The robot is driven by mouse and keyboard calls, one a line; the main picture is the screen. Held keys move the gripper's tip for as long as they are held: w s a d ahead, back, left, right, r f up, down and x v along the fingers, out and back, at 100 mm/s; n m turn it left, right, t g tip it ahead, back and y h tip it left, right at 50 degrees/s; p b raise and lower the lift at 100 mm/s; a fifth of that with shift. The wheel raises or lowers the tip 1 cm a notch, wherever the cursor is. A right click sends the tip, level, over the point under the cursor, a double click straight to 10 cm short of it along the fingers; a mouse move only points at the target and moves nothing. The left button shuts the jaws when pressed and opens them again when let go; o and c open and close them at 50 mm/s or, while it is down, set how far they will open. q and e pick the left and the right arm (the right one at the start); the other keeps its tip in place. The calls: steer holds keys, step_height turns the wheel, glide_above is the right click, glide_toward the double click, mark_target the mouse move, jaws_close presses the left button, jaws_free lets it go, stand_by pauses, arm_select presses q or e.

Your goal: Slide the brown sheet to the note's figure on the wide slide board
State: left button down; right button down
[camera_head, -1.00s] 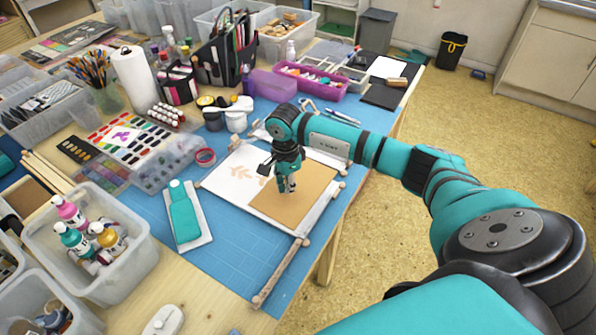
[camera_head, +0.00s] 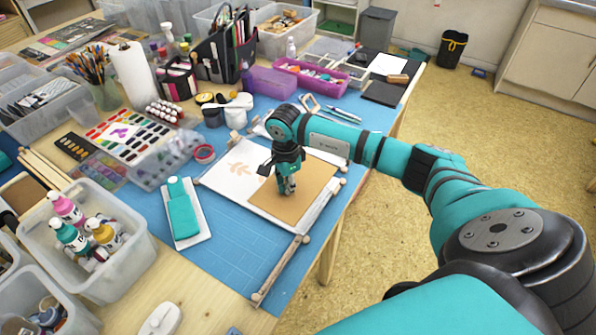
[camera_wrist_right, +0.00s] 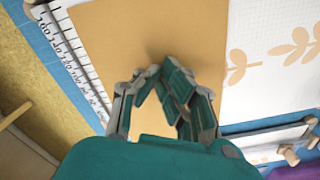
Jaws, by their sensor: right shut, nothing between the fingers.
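The brown sheet (camera_head: 313,188) lies flat on the right part of the white slide board (camera_head: 229,190). A pale leaf print (camera_head: 241,168) shows on the board's bare left part. My right gripper (camera_head: 287,190) points down over the sheet, its fingers shut and empty. In the right wrist view the fingertips (camera_wrist_right: 160,80) are at or just above the brown sheet (camera_wrist_right: 140,35); I cannot tell whether they touch. A printed scale (camera_wrist_right: 72,62) with numbers runs along the sheet's edge there. I cannot make out a note's figure. My left gripper is not in view.
The board lies on a blue mat (camera_head: 228,255). A wooden-ended bar (camera_head: 279,271) runs toward the mat's front. Bins and art supplies crowd the left and back. Open floor is at the right.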

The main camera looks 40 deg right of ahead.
mark_target(293, 205)
steer(key=shift+f, duration=0.2)
steer(key=shift+s, duration=0.15)
steer(key=shift+s+a+p, duration=0.2)
steer(key=shift+s+p, duration=0.2)
steer(key=shift+s, duration=0.5)
steer(key=shift+s+a, duration=0.1)
steer(key=shift+s, duration=0.1)
steer(key=shift+s+a+p, duration=0.2)
steer(key=shift+s+p, duration=0.2)
steer(key=shift+s, duration=0.4)
steer(key=shift+s, duration=0.1)
